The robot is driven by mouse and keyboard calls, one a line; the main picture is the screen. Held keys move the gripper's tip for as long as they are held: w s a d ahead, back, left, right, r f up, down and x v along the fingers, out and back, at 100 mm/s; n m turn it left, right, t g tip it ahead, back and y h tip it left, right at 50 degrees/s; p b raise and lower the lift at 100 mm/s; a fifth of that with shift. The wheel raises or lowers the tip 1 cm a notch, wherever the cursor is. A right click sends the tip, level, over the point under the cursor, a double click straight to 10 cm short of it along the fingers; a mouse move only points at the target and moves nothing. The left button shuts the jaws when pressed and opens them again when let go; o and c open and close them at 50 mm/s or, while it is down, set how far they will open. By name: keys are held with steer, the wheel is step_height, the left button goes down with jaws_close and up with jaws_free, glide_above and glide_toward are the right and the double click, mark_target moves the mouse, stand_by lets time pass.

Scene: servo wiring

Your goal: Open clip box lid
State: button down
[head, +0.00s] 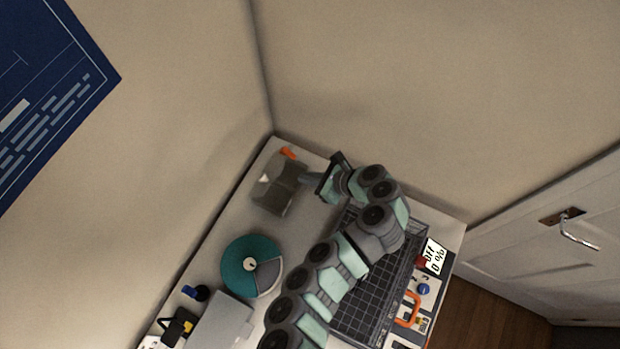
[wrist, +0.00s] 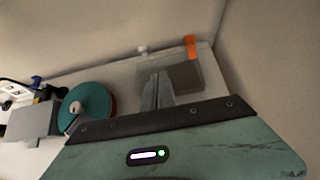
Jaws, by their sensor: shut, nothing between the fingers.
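The clip box (head: 277,194) is a small grey-brown box near the back corner of the table. An orange piece (head: 287,153) shows at its far end. In the wrist view the box (wrist: 184,77) lies just beyond my fingertips, and the orange piece (wrist: 190,46) stands at its upper right. My gripper (head: 306,180) is at the box's right side in the head view. In the wrist view my gripper (wrist: 157,78) has its fingers together, empty, overlapping the near left part of the box. I cannot tell whether they touch it. The lid's state is unclear.
A teal round disc (head: 251,265) and a grey case (head: 222,322) lie along the table's left side. A dark grid tray (head: 375,297) sits under my arm. A panel with an orange handle (head: 408,310) is at right. Walls stand close behind the box.

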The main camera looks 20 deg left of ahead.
steer(key=x, duration=0.7)
steer(key=shift+a+f, duration=0.25)
steer(key=shift+a, duration=0.05)
steer(key=shift+r+p, duration=0.1)
steer(key=shift+p, duration=0.25)
